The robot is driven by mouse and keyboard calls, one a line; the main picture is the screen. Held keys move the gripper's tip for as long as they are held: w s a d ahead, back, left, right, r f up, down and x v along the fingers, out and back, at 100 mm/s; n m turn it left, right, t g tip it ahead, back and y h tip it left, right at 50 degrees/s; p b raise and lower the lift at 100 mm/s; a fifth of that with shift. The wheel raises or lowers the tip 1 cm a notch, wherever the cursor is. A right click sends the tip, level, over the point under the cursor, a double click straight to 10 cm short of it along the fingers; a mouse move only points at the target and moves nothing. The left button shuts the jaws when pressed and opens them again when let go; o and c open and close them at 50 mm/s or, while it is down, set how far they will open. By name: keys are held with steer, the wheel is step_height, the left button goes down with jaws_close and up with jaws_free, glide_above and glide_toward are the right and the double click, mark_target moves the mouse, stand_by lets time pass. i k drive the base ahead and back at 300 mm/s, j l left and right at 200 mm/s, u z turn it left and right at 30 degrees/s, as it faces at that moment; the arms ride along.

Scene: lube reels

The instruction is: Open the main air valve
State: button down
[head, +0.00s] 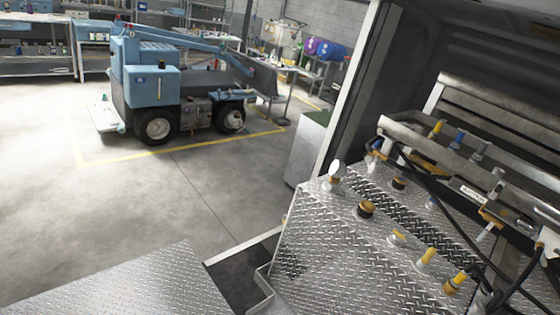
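My gripper does not show in the head view. I cannot tell for sure which part is the main air valve. Several yellow-topped fittings stand on the diamond-plate deck (340,262) at the lower right; one is a dark round cap with a yellow top (365,209), and others are a yellow fitting (425,258) and a yellow-and-brown fitting (456,281). Behind them, a metal rack (430,140) carries hoses, a yellow-handled part (438,129) and blue-handled parts (459,138). A yellow piece (492,216) sits lower on the rack at the right. Small details are too fine to read.
Black hoses (437,178) loop across the rack. A diamond-plate step (120,285) lies at lower left, with a gap beside the deck. A blue vehicle (160,85) stands inside a yellow floor line. The grey floor (170,205) between is clear. Shelves line the back.

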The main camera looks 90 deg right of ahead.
mark_target(371, 167)
steer(key=z, duration=0.45)
steer(key=k+z, duration=0.1)
steer(key=z, duration=0.3)
steer(key=l+z, duration=0.1)
steer(key=z, duration=0.35)
steer(key=k+l+z, duration=0.1)
steer(key=z, duration=0.35)
steer(key=l+z, duration=0.1)
steer(key=z, duration=0.35)
steer(key=k+l+z, duration=0.1)
steer(key=z, duration=0.3)
